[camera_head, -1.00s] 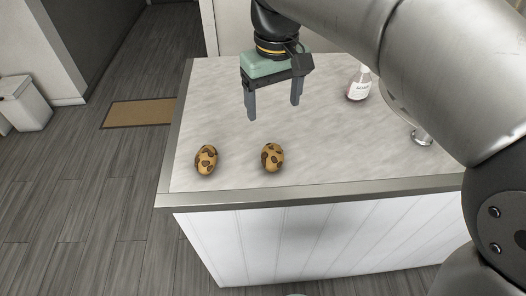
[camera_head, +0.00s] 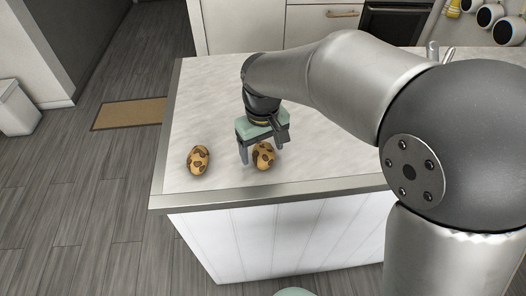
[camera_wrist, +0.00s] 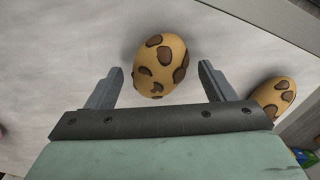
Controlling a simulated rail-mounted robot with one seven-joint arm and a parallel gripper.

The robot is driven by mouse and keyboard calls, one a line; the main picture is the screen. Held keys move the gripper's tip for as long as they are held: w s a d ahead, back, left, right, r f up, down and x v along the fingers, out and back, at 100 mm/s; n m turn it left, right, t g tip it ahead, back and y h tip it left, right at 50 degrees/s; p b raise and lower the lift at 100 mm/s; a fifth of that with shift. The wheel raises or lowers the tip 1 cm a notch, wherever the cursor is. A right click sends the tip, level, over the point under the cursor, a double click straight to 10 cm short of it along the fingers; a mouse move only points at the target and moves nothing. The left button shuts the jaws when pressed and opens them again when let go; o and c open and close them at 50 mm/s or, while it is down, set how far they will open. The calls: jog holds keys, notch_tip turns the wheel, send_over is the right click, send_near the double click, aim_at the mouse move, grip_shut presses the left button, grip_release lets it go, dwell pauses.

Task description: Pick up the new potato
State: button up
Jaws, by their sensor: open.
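Two yellow-brown potatoes with dark brown patches lie on the pale counter (camera_head: 205,105). One potato (camera_head: 264,157) is at my gripper and the other potato (camera_head: 198,160) lies to its left, apart from it. My gripper (camera_head: 258,160) points down with its jaws open. In the wrist view the near potato (camera_wrist: 160,65) sits ahead of and partly between the two fingertips (camera_wrist: 160,75), with a gap on each side. The other potato (camera_wrist: 273,97) shows to the right, outside the fingers. In the head view my gripper hides part of the near potato's surroundings.
The counter's front metal edge (camera_head: 265,192) runs close in front of both potatoes. The counter behind and left of my gripper is clear. A brown mat (camera_head: 130,113) and a white bin (camera_head: 17,106) are on the floor at left.

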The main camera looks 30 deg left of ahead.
jog(key=shift+f, duration=0.5)
jog(key=c, duration=1.1)
jog(key=shift+o, duration=0.2)
jog(key=shift+r, duration=0.1)
jog(key=r, duration=0.3)
jog(key=shift+d+r, duration=0.2)
jog(key=shift+r, duration=0.1)
jog(key=s+d+r+b, duration=0.1)
jog(key=s+d+r, duration=0.2)
jog(key=d, duration=0.3)
jog(key=s+d+r+b, duration=0.2)
jog(key=s+d+r, duration=0.1)
jog(key=d+r, duration=0.3)
jog(key=shift+s+r, duration=0.15)
jog(key=shift+s, duration=0.25)
